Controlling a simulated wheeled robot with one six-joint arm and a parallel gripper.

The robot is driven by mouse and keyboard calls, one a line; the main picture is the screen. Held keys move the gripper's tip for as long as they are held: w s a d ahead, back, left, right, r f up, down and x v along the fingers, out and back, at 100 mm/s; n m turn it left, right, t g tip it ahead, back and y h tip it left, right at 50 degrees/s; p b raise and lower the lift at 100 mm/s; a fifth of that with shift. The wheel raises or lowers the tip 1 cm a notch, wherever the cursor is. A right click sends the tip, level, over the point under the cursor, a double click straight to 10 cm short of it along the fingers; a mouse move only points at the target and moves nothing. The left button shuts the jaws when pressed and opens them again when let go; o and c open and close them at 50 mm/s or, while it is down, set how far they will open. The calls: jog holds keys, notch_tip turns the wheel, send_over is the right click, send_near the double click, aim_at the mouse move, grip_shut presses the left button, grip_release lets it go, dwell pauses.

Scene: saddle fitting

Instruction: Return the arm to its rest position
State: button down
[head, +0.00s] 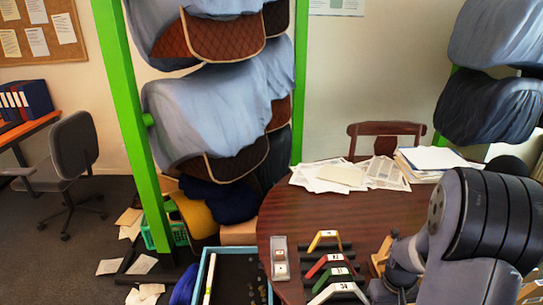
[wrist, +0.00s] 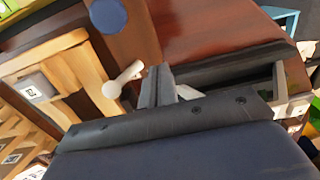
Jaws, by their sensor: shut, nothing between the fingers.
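My arm (head: 470,225) fills the lower right of the head view, bent over the right side of the round dark wooden table (head: 400,207). My gripper does not show clearly in the head view; the arm hides it. In the wrist view my gripper (wrist: 162,88) shows as dark fingers, shut with nothing held between them. A pale peg with a round knob (wrist: 122,80) lies just left of the fingers, by a wooden rack (wrist: 75,65). I cannot tell whether the fingers touch it.
Yellow (head: 325,240), red (head: 328,262), green (head: 333,274) and white (head: 342,290) angled pieces stand on the table. A grey labelled holder (head: 280,258) is beside them. A blue-rimmed tray (head: 204,265) stands left. Papers (head: 340,176) lie behind. Green posts (head: 130,110) carry saddles.

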jog(key=a, duration=0.2)
jog(key=shift+a+r, duration=0.2)
jog(key=shift+a, duration=0.1)
jog(key=shift+d+r+p, duration=0.15)
jog(key=shift+r+p, duration=0.15)
jog(key=shift+p, duration=0.15)
